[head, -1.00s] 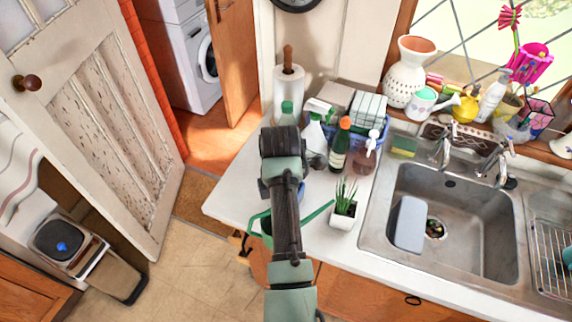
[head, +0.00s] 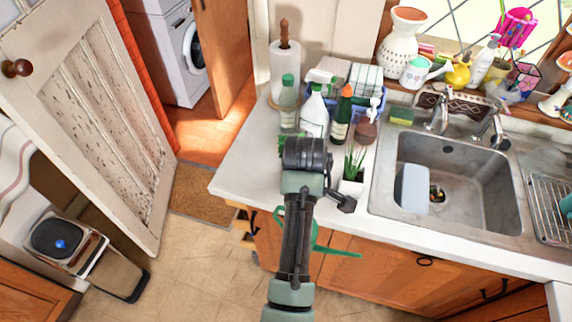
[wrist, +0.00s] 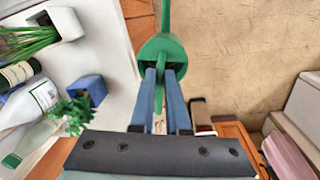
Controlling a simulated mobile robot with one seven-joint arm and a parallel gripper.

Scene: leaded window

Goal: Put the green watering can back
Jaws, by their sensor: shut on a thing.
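The green watering can (wrist: 168,45) is between the two blue fingers of my gripper (wrist: 162,75) in the wrist view. My gripper is shut on it, and its long thin spout points to the top of that view. In the head view my arm hides most of the can (head: 336,253) and the fingers. Its green spout sticks out to the right of my arm and a curved green part shows to the left. The can is in front of the counter's front edge, against the view of the cabinet doors, apart from the worktop.
On the white counter (head: 240,165) stand a grassy plant in a white pot (head: 351,186), several bottles and a paper towel roll (head: 285,75). A blue pot (wrist: 90,88) with a leafy plant is close by. The sink (head: 460,185) is to the right.

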